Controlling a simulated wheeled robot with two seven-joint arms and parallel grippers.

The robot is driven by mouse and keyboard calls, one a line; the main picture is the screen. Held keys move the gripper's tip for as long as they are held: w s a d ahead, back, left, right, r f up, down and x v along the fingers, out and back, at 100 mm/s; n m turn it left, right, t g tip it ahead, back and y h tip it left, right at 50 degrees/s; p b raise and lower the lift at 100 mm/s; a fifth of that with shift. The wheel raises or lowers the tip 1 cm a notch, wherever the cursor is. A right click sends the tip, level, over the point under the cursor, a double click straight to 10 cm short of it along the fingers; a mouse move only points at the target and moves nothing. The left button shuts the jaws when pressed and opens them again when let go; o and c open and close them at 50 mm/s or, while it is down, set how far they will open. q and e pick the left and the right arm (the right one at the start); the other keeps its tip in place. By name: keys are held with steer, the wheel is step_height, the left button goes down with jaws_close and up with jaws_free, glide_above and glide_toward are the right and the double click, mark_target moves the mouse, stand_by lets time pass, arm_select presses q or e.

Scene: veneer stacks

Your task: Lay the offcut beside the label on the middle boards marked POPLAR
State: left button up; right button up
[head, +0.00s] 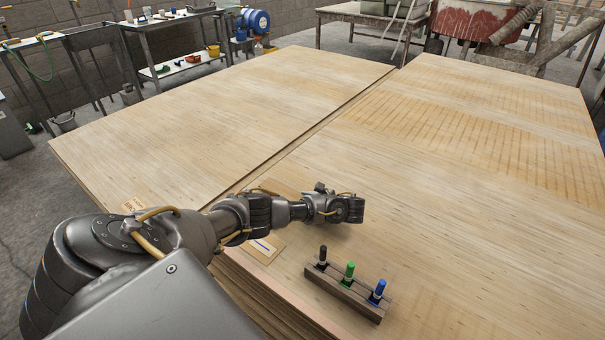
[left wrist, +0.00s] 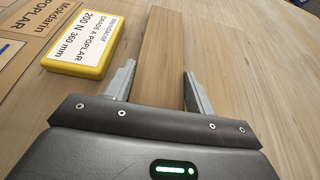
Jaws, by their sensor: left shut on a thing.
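In the left wrist view a plain brown wooden offcut (left wrist: 168,60) runs forward between the two fingers of my left gripper (left wrist: 160,85), which is shut on it. Whether it touches the boards below I cannot tell. The gripper shows in the head view (head: 352,210) over the near left part of the large right-hand board stack (head: 450,210); the offcut is hidden there. Left of the gripper, in the wrist view, a brown card label reading POPLAR (left wrist: 32,22) lies on the boards. A card (head: 262,249) shows beside my arm in the head view.
A yellow block with a white GRADE A POPLAR face (left wrist: 80,45) lies between card and gripper. A rack (head: 345,293) with black, green and blue markers stands nearby. Another board stack (head: 220,120) with a card (head: 133,204) lies left across a narrow gap. Boards beyond are clear.

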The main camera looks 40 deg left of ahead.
arm_select(q)
steer(key=shift+f, duration=0.2)
steer(key=o, duration=1)
steer(key=shift+o, duration=0.2)
steer(key=shift+r, duration=0.2)
